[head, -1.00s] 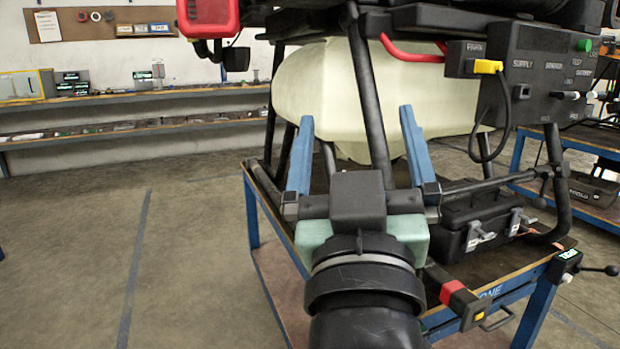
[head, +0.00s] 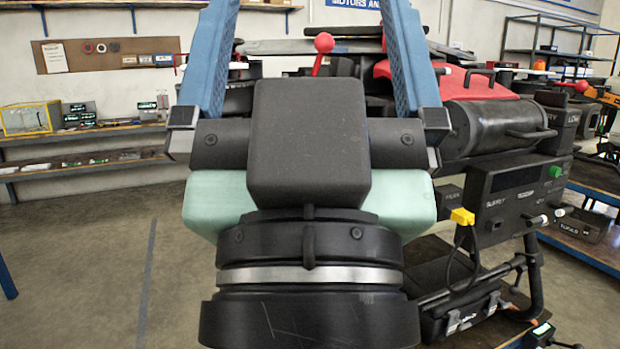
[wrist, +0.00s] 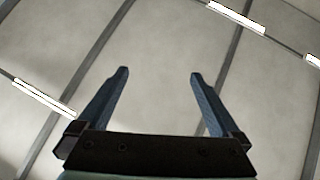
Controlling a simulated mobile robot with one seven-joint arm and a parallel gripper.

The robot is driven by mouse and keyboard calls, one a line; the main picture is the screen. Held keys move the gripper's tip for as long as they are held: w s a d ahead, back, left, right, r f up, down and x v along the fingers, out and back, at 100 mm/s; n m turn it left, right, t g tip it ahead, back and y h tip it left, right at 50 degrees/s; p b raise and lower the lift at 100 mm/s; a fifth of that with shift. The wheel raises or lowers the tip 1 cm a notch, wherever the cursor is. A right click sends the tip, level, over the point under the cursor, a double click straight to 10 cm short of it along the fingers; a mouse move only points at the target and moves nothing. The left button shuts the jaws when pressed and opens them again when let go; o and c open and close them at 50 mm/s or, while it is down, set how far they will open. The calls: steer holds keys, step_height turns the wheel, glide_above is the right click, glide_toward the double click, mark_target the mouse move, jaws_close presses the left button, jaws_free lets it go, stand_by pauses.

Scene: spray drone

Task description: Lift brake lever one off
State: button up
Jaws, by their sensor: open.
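My gripper (head: 308,10) is large in the middle of the head view, fingers pointing up, open and empty. In the wrist view its two blue fingers (wrist: 159,74) stand apart against the ceiling, with nothing between them. At the bottom right of the head view, a small box with a green-lit display (head: 541,331) has a dark lever (head: 568,346) beside it, mostly cut off by the frame edge. This may be brake lever one; I cannot read a label. My gripper is well above and left of it.
Behind my gripper is the drone, with a red-knobbed lever (head: 323,43), a black cylinder (head: 490,127) and a control box (head: 515,195) with a yellow plug (head: 462,216). A black case (head: 455,315) sits low right.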

step_height(320, 180, up, 12)
steer(key=p, duration=1)
steer(key=shift+r, duration=0.2)
